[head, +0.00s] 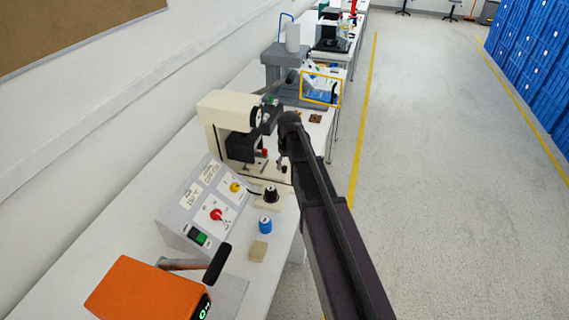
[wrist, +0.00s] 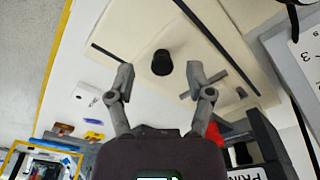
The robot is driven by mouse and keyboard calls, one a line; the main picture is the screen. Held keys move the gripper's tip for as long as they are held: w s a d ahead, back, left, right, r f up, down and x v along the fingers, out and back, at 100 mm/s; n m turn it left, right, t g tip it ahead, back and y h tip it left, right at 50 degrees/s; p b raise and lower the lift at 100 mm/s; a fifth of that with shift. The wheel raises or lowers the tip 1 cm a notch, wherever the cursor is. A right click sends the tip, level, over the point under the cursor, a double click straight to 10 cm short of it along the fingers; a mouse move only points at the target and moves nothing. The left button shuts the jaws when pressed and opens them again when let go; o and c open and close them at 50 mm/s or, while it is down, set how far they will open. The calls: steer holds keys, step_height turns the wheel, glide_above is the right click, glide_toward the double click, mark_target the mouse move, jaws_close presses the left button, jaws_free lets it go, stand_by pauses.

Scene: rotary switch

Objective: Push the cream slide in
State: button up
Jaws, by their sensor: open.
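A cream plate (wrist: 140,25) with a round black knob (wrist: 162,62) lies between two long dark strips on the cream base in the wrist view; I take it as the cream slide. My gripper (wrist: 160,76) is open and empty, one finger on each side of the knob in the picture. I cannot tell whether the fingers touch anything. In the head view the cream machine (head: 222,108) stands on the bench, and my arm and gripper reach over its right side, hiding part of its base. The slide's travel cannot be judged there.
A grey control box (head: 200,205) with yellow and red knobs, a blue-capped knob (head: 265,225), a tan block (head: 258,250) and an orange device (head: 148,292) stand nearer on the bench. A grey machine (head: 285,65) stands beyond. The floor (head: 430,200) at right is clear.

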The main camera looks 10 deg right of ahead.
steer(key=s+r+t+y+p, duration=0.1)
steer(key=s+r+t+p, duration=0.2)
steer(key=r+p, duration=0.5)
steer(key=v, duration=0.2)
steer(key=shift+s+d+r, duration=0.2)
steer(key=shift+d+r, duration=0.05)
steer(key=shift+d, duration=0.05)
steer(key=shift+f, duration=0.2)
steer(key=b+x, duration=0.8)
steer(key=x, duration=0.1)
steer(key=b+x, duration=0.4)
steer(key=shift+w+b, duration=0.3)
steer(key=shift+b, duration=0.1)
steer(key=shift+f, duration=0.1)
jaws_close()
stand_by(0.3)
